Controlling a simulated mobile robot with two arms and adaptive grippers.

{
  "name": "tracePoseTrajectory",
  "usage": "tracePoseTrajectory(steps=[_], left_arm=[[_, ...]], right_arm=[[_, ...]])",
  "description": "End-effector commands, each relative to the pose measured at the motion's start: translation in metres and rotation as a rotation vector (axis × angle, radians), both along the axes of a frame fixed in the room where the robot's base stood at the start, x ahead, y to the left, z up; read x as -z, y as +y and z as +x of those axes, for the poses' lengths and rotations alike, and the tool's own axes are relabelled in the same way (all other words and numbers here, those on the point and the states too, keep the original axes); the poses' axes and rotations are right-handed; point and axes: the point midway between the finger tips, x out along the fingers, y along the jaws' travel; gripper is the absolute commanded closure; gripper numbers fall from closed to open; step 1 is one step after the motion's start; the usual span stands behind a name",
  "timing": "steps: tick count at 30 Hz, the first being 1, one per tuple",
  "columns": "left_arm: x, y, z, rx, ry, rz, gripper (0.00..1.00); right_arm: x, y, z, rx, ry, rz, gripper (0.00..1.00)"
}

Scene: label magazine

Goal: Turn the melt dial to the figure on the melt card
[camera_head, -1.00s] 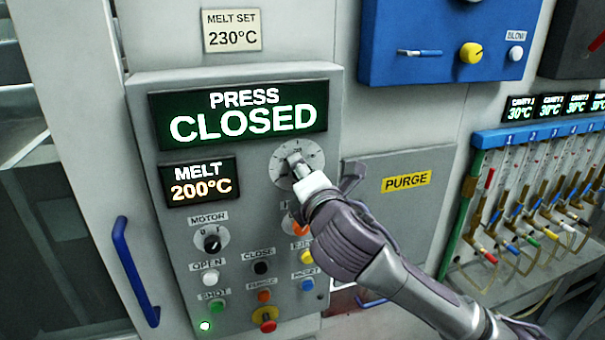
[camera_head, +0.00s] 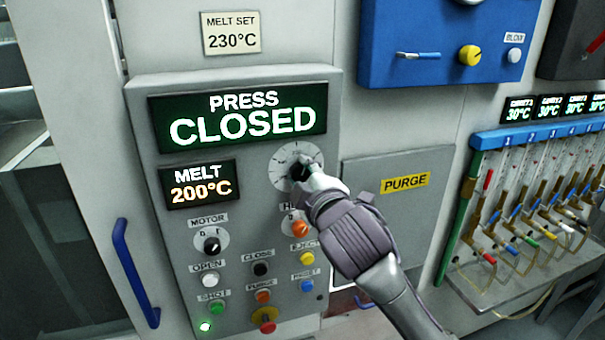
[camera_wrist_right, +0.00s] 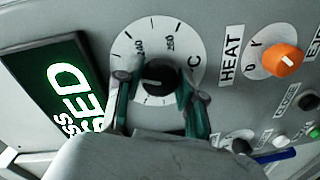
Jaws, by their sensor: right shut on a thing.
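The melt dial (camera_head: 284,157) is a black knob on a round white scale, right of the melt display on the press panel. In the right wrist view the scale (camera_wrist_right: 190,48) shows figures and a "C", and the black knob (camera_wrist_right: 159,77) sits between my fingers. My right gripper (camera_wrist_right: 158,88) is shut on the knob; it also shows in the head view (camera_head: 305,176). The melt display (camera_head: 199,183) reads 200°C. The melt card (camera_head: 232,33) above the panel reads MELT SET 230°C. My left gripper is not in view.
The big display (camera_head: 240,115) reads PRESS CLOSED. Below are a motor knob (camera_head: 211,243), an orange heat knob (camera_wrist_right: 283,60) and several push buttons. A blue handle (camera_head: 134,270) stands left of the panel. A blue box (camera_head: 430,65) and a purge plate (camera_head: 385,210) are at the right.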

Motion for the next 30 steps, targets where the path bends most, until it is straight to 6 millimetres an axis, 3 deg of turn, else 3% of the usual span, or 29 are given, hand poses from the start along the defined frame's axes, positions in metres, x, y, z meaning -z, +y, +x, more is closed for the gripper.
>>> tracePoseTrajectory(steps=[12, 27, 28, 30], left_arm=[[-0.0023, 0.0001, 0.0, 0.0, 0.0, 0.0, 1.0], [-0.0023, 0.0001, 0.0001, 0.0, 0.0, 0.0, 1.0], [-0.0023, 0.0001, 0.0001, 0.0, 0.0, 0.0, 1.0], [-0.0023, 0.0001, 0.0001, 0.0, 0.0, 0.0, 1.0]], right_arm=[[0.0025, 0.0006, 0.0, -0.001, 0.057, 0.158, 0.96], [0.0032, 0.0007, 0.0, -0.001, 0.062, 0.172, 0.96], [0.0033, 0.0008, 0.0, -0.001, 0.063, 0.17, 0.58], [0.0031, 0.0007, 0.0, -0.001, 0.062, 0.171, 0.46]])
